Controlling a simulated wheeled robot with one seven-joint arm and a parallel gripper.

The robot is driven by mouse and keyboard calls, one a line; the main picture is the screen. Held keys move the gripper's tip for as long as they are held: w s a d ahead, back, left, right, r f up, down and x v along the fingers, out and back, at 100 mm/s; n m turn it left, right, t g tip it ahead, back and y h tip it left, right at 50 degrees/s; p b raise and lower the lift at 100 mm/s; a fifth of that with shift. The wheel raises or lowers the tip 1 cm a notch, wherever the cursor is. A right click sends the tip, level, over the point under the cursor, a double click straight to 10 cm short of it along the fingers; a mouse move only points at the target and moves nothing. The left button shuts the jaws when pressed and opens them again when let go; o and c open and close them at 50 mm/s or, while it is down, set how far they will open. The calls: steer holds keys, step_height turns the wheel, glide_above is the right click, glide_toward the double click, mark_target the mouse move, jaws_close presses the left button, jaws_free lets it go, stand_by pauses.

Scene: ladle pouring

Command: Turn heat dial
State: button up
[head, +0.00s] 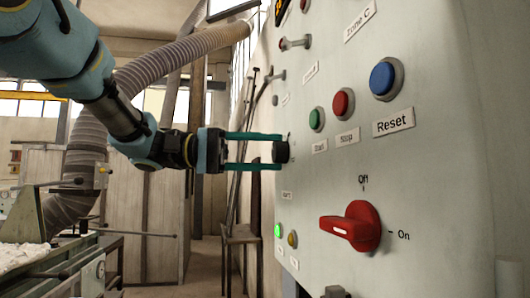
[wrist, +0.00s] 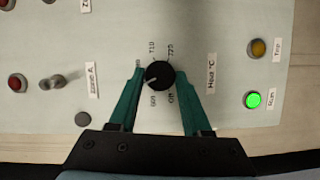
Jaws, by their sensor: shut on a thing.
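The heat dial is a round black knob on the pale control panel. In the head view the dial (head: 281,152) sits at the tips of my gripper (head: 272,152). In the wrist view the dial (wrist: 159,75) has a white pointer line and numbers around it, with a "Heat °C" label (wrist: 211,73) beside it. My gripper (wrist: 160,77) has green fingers, one on each side of the dial, and is shut on it. In the wrist view the pointer line is directed to the lower left, and some scale marks are partly hidden by the fingers.
The panel (head: 440,190) also carries a red rotary switch (head: 352,226) marked Off and On, a blue Reset button (head: 386,79), a red Stop button (head: 343,103) and a green Start button (head: 316,119). A green lamp (wrist: 253,100) is lit. A ribbed hose (head: 170,60) hangs behind my arm.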

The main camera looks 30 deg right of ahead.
jaws_close()
steer(key=shift+f, duration=0.1)
steer(key=n, duration=0.1)
steer(key=n+b, duration=0.1)
steer(key=n+h, duration=0.1)
steer(key=shift+f+n+g, duration=0.25)
steer(key=shift+n+g, duration=0.05)
steer(key=shift+g, duration=0.1)
steer(key=n+h, duration=0.1)
steer(key=n, duration=0.3)
steer(key=shift+h+b, duration=0.3)
steer(key=shift+b, duration=0.05)
steer(key=n+h, duration=0.1)
steer(key=n, duration=0.2)
steer(key=n+t+h, duration=0.1)
steer(key=n+h, duration=0.1)
steer(key=n, duration=0.1)
steer(key=shift+s+a+f+n, duration=0.1)
steer(key=shift+s+f+n, duration=0.1)
steer(key=shift+n, duration=0.2)
steer(key=n+t+h, duration=0.1)
steer(key=n, duration=0.2)
steer(key=n+t+p, duration=0.1)
steer(key=n, duration=0.1)
steer(key=n+t+h+p, duration=0.1)
steer(key=n, duration=0.2)
steer(key=shift+s+n+t+h, duration=0.2)
steer(key=shift+n+t+h, duration=0.1)
steer(key=shift+n+p, duration=0.3)
steer(key=shift+n, duration=0.1)
